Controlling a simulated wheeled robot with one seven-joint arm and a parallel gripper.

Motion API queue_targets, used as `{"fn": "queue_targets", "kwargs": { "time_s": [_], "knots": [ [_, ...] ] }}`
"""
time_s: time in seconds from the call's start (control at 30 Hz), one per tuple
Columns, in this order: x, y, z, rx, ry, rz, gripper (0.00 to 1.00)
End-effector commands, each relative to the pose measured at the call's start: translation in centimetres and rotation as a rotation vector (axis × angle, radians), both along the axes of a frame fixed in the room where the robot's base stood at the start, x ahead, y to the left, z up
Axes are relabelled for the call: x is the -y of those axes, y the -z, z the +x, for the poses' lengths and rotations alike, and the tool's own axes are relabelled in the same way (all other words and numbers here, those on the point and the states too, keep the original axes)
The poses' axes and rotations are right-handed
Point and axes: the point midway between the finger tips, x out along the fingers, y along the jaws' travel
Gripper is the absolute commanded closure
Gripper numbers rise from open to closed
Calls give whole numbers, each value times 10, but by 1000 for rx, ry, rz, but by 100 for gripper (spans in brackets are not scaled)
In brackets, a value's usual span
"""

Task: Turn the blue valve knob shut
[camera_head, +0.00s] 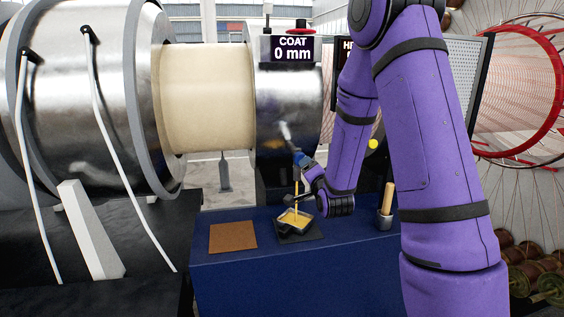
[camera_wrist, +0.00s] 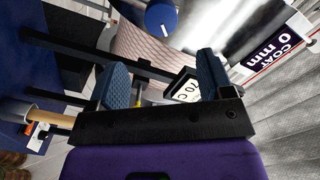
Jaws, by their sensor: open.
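The blue valve knob (camera_wrist: 161,15) shows in the wrist view as a round blue cap at the top edge, beyond my gripper's fingers and partly cut off by the frame. My gripper (camera_wrist: 160,80) is open, with its two blue ribbed finger pads wide apart and nothing held between them. In the head view my gripper (camera_head: 297,179) is over the dark pan, in front of the metal drum. I cannot make out the knob for certain in the head view.
A blue bench (camera_head: 235,280) carries a brown square pad (camera_head: 232,237), a dark pan (camera_head: 297,231) of yellow liquid and a wooden-handled tool (camera_head: 388,198). A metal drum (camera_head: 285,110) stands behind, under a "COAT 0 mm" sign (camera_head: 291,49). A "70 C" display (camera_wrist: 183,88) shows beyond my fingers.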

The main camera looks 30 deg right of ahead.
Motion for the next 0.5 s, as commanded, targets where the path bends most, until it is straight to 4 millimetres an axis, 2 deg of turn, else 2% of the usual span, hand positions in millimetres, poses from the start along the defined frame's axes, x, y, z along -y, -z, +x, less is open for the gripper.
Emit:
{"fn": "queue_targets", "kwargs": {
  "time_s": [0.23,0.5],
  "knots": [
    [6,2,13,17,3,4,26],
    [18,3,58,15,2,4,26]
  ]
}}
